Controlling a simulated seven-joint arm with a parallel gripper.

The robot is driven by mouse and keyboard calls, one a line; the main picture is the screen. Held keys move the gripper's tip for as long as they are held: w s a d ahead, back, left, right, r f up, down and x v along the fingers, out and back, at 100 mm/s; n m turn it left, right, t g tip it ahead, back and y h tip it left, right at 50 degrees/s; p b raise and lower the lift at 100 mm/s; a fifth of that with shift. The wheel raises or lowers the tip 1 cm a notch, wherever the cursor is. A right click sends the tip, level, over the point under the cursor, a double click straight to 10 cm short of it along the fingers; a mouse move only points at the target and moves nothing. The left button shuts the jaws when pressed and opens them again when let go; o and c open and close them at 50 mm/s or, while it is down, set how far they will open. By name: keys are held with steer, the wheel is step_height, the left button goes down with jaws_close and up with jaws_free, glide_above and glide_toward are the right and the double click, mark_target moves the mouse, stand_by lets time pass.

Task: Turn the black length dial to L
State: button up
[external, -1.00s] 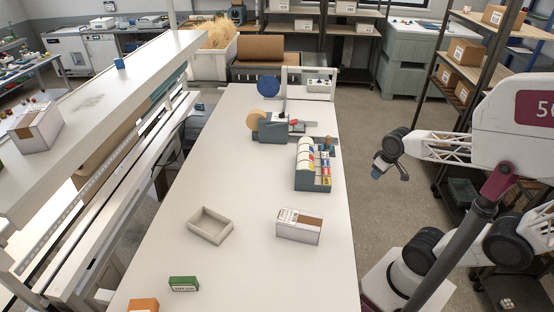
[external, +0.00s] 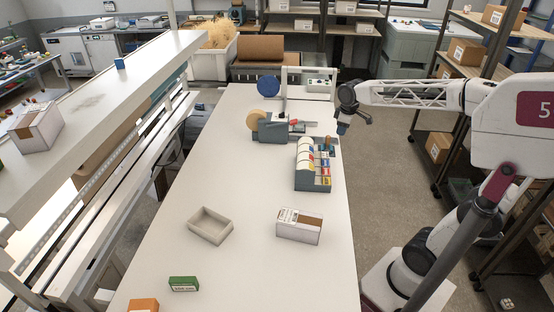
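A grey tape machine (external: 270,130) with a tan roll on its left side stands toward the far end of the white table. A small black part (external: 281,116) shows on its top; it may be the length dial, but its marks and setting are too small to read. A red part sits just right of it. My gripper (external: 342,129) hangs in the air near the table's right edge, to the right of the machine and apart from it. Its fingers are too small to tell open from shut.
A label dispenser (external: 313,176) with several rolls stands right of and nearer than the machine. A metal frame (external: 307,70) with a control box stands behind. An open tray (external: 210,226) and a white carton (external: 299,226) are nearer. The table's middle-left is clear.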

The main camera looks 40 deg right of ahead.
steer(key=w+r+n+g, duration=0.15)
steer(key=w+n, duration=0.45)
steer(key=w, duration=1.6)
steer(key=n, duration=0.6)
glide_above(282, 113)
step_height(282, 113, down, 4)
steer(key=shift+w+d+f, duration=0.15)
steer(key=shift+w+f, duration=0.15)
steer(key=shift+f, duration=0.1)
steer(key=shift+f, duration=3.9)
steer(key=shift+c, duration=0.4)
jaws_close()
